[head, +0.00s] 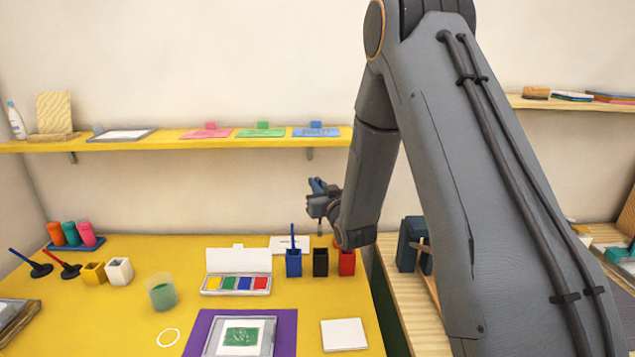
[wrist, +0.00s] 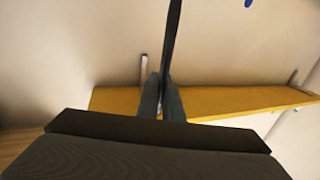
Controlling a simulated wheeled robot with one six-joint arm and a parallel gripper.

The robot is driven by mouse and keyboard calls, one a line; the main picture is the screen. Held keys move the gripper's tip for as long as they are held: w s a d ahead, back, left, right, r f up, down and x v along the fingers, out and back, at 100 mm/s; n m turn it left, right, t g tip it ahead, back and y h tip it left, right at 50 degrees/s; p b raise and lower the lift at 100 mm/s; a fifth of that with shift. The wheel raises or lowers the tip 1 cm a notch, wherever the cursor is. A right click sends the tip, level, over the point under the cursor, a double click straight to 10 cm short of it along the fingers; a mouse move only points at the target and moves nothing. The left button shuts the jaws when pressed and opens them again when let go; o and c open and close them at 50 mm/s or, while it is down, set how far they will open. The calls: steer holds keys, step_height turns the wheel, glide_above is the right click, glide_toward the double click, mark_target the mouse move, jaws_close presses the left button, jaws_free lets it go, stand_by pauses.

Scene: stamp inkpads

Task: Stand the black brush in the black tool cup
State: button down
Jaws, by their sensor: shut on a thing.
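My gripper (head: 320,197) is above and behind the row of tool cups in the head view. In the wrist view its two fingers (wrist: 162,103) are shut on a thin black shaft, the black brush (wrist: 173,40), which runs up past the frame's top edge. The brush cannot be made out clearly in the head view. The black tool cup (head: 320,265) stands upright on the yellow table, below my gripper and apart from it. No tool is seen standing in it. Its inside is hidden.
The blue cup (head: 293,265), with a blue brush (head: 293,237) standing in it, is left of the black cup. The red cup (head: 346,264) is close on the right. A paint box (head: 237,284) lies further left. A yellow shelf (head: 240,141) runs along the wall.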

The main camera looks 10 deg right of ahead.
step_height(320, 180, down, 11)
steer(key=b, duration=0.6)
steer(key=shift+r, duration=0.2)
stand_by(0.4)
steer(key=c, duration=1.8)
jaws_free()
steer(key=shift+c, duration=0.2)
steer(key=s+d+b, duration=0.1)
steer(key=s+b, duration=0.1)
steer(key=s, duration=0.5)
steer(key=shift+s, duration=0.4)
steer(key=shift+f, duration=0.1)
